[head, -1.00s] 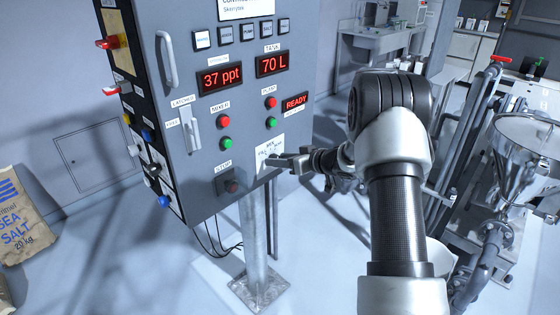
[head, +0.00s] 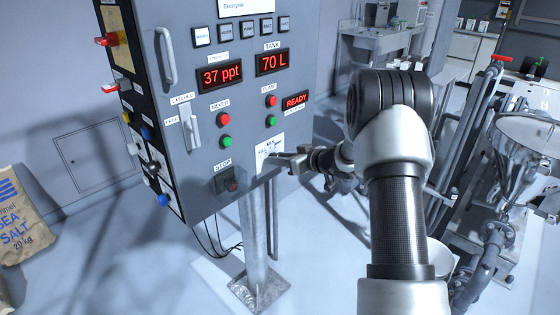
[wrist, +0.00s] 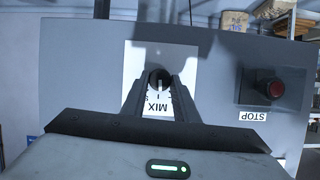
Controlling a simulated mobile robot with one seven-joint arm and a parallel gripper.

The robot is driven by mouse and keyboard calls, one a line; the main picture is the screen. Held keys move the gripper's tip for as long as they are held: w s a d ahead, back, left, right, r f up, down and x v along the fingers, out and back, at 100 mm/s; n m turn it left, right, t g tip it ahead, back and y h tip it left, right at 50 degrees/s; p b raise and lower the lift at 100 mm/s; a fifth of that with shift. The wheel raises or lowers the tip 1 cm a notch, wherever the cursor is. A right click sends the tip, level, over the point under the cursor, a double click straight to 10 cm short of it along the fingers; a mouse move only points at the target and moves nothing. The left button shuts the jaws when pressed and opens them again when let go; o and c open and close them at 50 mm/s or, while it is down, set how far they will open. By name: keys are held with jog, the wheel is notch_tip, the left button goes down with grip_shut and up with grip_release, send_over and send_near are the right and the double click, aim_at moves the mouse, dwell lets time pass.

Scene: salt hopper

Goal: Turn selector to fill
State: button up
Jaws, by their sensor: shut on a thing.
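The selector (wrist: 159,78) is a dark round knob with a pale pointer line, on a white label plate (head: 270,146) at the lower right of the grey control panel's front. In the wrist view the label plate (wrist: 134,62) appears upside down, with "MIX" readable below the knob. My gripper (wrist: 160,86) has its two fingers closed on either side of the knob. In the head view my gripper (head: 276,158) reaches the plate from the right and partly hides the knob. The pointer line looks about vertical in the wrist view; the other label words are mostly covered.
A red stop button (head: 232,185) sits left of the selector and also shows in the wrist view (wrist: 275,89). Red and green mixer and pump buttons are above. The displays read 37 ppt (head: 222,75) and 70 L (head: 272,62). A metal hopper (head: 525,140) stands right.

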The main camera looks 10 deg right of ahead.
jog(key=n+t+h+b, duration=0.1)
jog(key=b, duration=0.3)
jog(key=n+h+b, duration=0.1)
jog(key=n+b, duration=0.1)
jog(key=b, duration=0.2)
jog(key=n+t+b, duration=0.1)
jog(key=n+b, duration=0.1)
jog(key=b, duration=0.2)
jog(key=shift+s+a+f+t+h+b, duration=0.2)
jog(key=shift+a+f+t+h+b, duration=0.1)
jog(key=shift+h, duration=0.1)
jog(key=shift+r+n, duration=0.15)
jog(key=shift+n, duration=0.15)
jog(key=o, duration=1.1)
jog(key=shift+c, duration=0.2)
jog(key=p+v, duration=0.3)
jog(key=v, duration=1.4)
jog(key=shift+s, duration=0.2)
